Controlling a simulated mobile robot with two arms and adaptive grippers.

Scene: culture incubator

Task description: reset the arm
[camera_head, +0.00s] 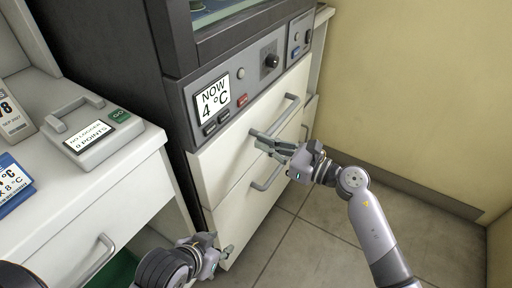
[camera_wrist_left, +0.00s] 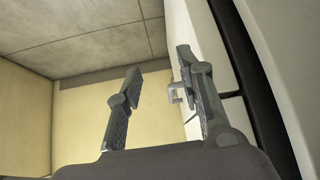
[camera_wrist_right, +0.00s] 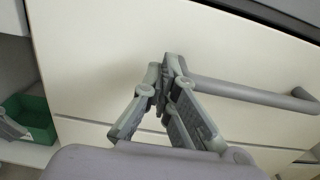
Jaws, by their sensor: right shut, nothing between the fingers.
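My right gripper (camera_head: 255,139) is in front of the upper white drawer (camera_head: 228,158) of the incubator (camera_head: 180,95), close to its grey bar handle (camera_head: 282,115). In the right wrist view the right gripper (camera_wrist_right: 168,65) has its fingertips together with nothing between them, and the handle (camera_wrist_right: 250,94) runs beside them to the right. My left gripper (camera_head: 226,246) hangs low, near the bottom of the drawer fronts. In the left wrist view the left gripper (camera_wrist_left: 158,62) has its fingers apart and empty, with a handle (camera_wrist_left: 176,92) beyond the right finger.
The incubator panel reads "NOW 4 °C" and has a black knob (camera_head: 270,61). A white counter (camera_head: 95,182) at the left bears a grey device (camera_head: 92,142) and display cards. A green bin (camera_wrist_right: 30,118) shows below it. The tiled floor (camera_head: 300,235) at the right is open.

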